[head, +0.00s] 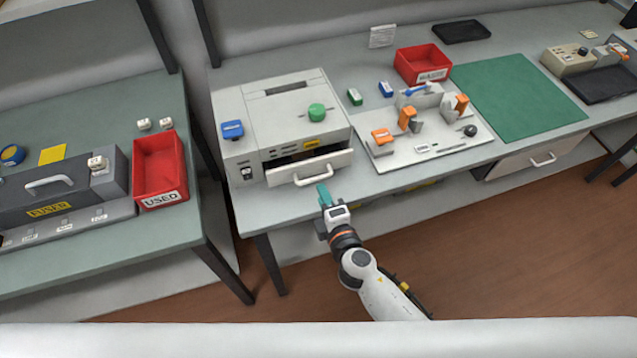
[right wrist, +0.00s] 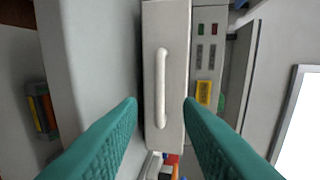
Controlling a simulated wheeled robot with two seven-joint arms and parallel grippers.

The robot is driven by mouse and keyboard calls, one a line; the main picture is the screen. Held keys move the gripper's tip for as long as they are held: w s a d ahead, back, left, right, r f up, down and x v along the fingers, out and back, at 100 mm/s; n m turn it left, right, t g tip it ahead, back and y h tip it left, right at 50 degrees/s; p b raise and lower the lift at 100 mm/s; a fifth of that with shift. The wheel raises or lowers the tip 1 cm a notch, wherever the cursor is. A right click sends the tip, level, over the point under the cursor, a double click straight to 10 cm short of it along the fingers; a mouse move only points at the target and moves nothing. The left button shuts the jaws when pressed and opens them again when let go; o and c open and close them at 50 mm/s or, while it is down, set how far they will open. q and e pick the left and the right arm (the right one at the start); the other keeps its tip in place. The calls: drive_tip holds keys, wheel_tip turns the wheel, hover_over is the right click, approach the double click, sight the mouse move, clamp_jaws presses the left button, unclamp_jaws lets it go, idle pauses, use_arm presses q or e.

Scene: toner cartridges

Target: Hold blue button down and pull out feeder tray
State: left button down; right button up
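A light grey machine (head: 285,100) stands on the bench, with a blue button (head: 232,129) on its left part. The feeder tray (head: 335,162) is at its lower front, and a dark gap shows above and behind its front panel. The tray has a white bar handle (head: 314,178). My right gripper (head: 324,191) is just in front of the handle. In the right wrist view my right gripper (right wrist: 160,101) is open, and the handle (right wrist: 161,88) appears between its teal fingers without visible contact. My left gripper is not in view, and nothing is seen on the blue button.
A green knob (head: 317,112) is on the machine's top. To its right is a white board (head: 385,160) with orange-handled fixtures, plus a red bin (head: 423,64) and a green mat (head: 515,92). Another red bin (head: 160,168) marked USED is on the left bench. Floor in front is clear.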

drive_tip(key=x, duration=0.5)
drive_tip(key=shift+s, duration=0.1)
clamp_jaws()
